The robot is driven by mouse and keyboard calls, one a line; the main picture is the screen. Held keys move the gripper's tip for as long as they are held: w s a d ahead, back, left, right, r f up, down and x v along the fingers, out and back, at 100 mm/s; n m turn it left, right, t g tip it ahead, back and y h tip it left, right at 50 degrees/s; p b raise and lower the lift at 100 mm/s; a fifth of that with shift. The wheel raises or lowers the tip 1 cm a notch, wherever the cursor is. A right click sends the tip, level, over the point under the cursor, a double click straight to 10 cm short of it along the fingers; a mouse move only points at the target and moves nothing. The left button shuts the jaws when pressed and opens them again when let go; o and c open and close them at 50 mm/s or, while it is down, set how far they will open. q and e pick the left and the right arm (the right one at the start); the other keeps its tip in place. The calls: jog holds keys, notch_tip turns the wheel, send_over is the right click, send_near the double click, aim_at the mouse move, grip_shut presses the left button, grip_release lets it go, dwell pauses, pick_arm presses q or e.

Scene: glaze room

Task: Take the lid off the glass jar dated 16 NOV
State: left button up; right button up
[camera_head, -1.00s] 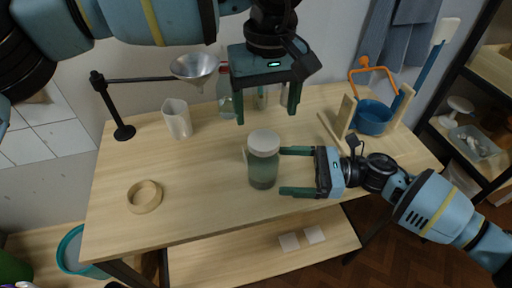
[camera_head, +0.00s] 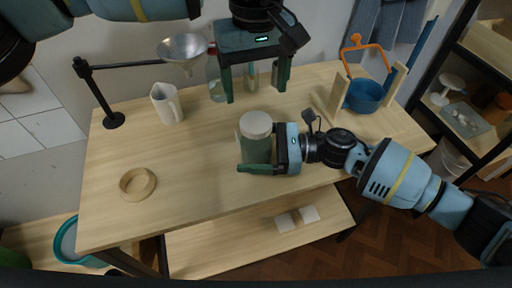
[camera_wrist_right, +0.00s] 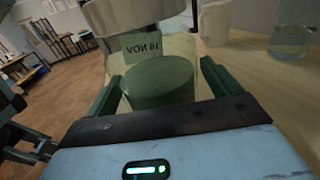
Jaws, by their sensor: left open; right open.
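The glass jar (camera_head: 257,151) with a pale lid (camera_head: 256,124) stands upright on the table, lid on. In the right wrist view the jar (camera_wrist_right: 160,82) holds something green, and its tag (camera_wrist_right: 140,46) reads 16 NOV, upside down; its lid (camera_wrist_right: 130,14) is partly cut off. My right gripper (camera_head: 250,155) is open around the jar's body, one finger on each side, below the lid. In the head view the jar hides its far finger. My left gripper (camera_head: 255,93) is open and empty, pointing down behind and above the jar.
A funnel (camera_head: 183,47) on a black stand, a white pitcher (camera_head: 167,104) and a bottle (camera_head: 215,85) are at the back left. A wooden ring (camera_head: 137,184) lies front left. The table's front middle is clear.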

aim_at(256, 122)
jog(key=shift+a, duration=0.4)
jog(key=c, duration=1.5)
grip_shut()
pick_arm(q)
jog(key=m, duration=1.3)
jog(key=shift+m, duration=0.3)
jog(key=shift+f, duration=0.15)
jog(key=shift+f, duration=3.9)
